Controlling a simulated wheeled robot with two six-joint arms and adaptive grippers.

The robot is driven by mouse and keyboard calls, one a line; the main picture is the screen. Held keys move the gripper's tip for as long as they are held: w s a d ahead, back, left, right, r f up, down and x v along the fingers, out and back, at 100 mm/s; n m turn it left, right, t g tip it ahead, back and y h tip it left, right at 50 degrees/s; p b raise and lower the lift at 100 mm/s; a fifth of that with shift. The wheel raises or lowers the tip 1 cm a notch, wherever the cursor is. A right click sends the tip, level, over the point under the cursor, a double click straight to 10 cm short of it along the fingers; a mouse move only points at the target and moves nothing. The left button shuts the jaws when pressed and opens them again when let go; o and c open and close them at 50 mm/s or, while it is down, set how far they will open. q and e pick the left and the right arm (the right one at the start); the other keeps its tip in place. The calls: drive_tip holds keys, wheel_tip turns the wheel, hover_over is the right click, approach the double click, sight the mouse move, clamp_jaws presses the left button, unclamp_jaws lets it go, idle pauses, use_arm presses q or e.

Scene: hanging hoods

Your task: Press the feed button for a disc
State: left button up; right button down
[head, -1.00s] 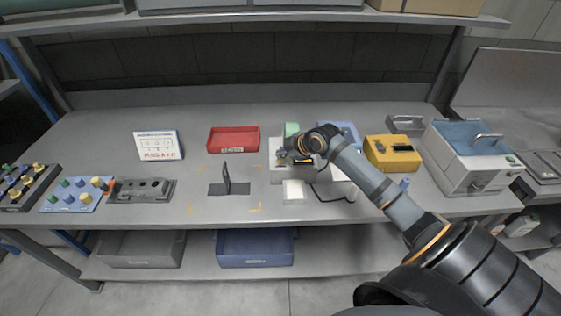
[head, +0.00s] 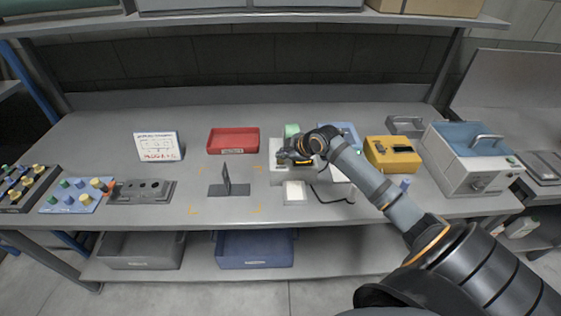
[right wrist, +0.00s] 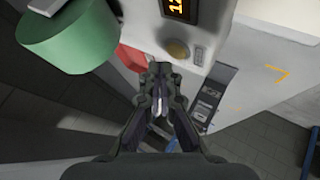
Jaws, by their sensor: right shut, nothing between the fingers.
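The feeder is a white box (head: 279,177) with a green cylinder (head: 292,130) at its back, near the middle of the table. The green cylinder (right wrist: 68,38) is at upper left there. My right gripper (head: 282,155) is over the feeder with its fingers shut and empty. In the right wrist view its fingertips (right wrist: 160,70) appear just below and left of the button; whether they touch it I cannot tell. My left gripper is out of view.
A yellow box (head: 393,153) stands right of my forearm.

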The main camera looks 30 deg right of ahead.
sight(282, 162)
drive_tip(key=shift+f, duration=0.15)
drive_tip(key=shift+f, duration=0.25)
drive_tip(key=shift+f+b, duration=0.3)
drive_tip(key=shift+f, duration=0.15)
idle(0.6)
drive_tip(key=shift+r+p, duration=0.8)
drive_tip(key=shift+r, duration=0.05)
wheel_tip(282, 162, up, 5)
drive_tip(key=p, duration=0.4)
drive_tip(key=shift+r+p, duration=0.1)
drive_tip(key=shift+p, duration=0.3)
